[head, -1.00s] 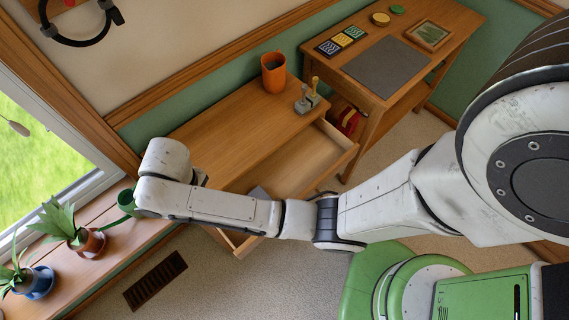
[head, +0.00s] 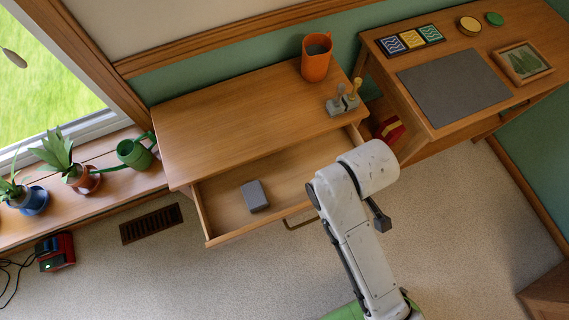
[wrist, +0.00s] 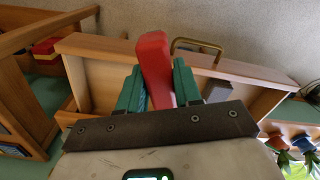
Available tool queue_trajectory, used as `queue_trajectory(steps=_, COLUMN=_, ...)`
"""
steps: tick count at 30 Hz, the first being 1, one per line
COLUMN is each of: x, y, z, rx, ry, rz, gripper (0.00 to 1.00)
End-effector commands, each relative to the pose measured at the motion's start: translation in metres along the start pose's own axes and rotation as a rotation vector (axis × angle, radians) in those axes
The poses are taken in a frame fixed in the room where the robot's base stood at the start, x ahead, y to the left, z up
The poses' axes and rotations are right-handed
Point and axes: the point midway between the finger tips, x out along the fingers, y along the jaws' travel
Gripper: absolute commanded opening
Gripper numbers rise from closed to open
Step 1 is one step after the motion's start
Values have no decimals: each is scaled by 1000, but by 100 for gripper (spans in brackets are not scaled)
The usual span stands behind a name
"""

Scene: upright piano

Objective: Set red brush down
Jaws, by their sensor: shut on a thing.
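In the wrist view, a red brush (wrist: 155,62) stands out between the teal fingers of my gripper (wrist: 158,85), which is shut on it. The open drawer (wrist: 100,62) of the low cabinet lies behind the brush in that view, its brass handle just past the brush. In the head view, the end of my arm is at the right end of the open drawer (head: 222,205). My fingers and the brush are hidden there behind my wrist. The brush's far end looks clear of any surface, but its height is hard to tell.
A grey block (head: 255,196) lies in the drawer. The cabinet top (head: 220,125) is mostly bare, with an orange mug (head: 316,60) and a grey holder (head: 343,105) at its right. The desk (head: 530,95) carries a grey mat (head: 453,88). Plants line the sill.

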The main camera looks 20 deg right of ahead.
Motion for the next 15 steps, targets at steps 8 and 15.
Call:
queue_trajectory(steps=8, x=9, y=10, z=-11, rx=-23, ry=2, rz=3, gripper=4)
queue_trajectory(steps=15, x=33, y=28, z=-62, rx=-24, ry=1, rz=2, gripper=4)
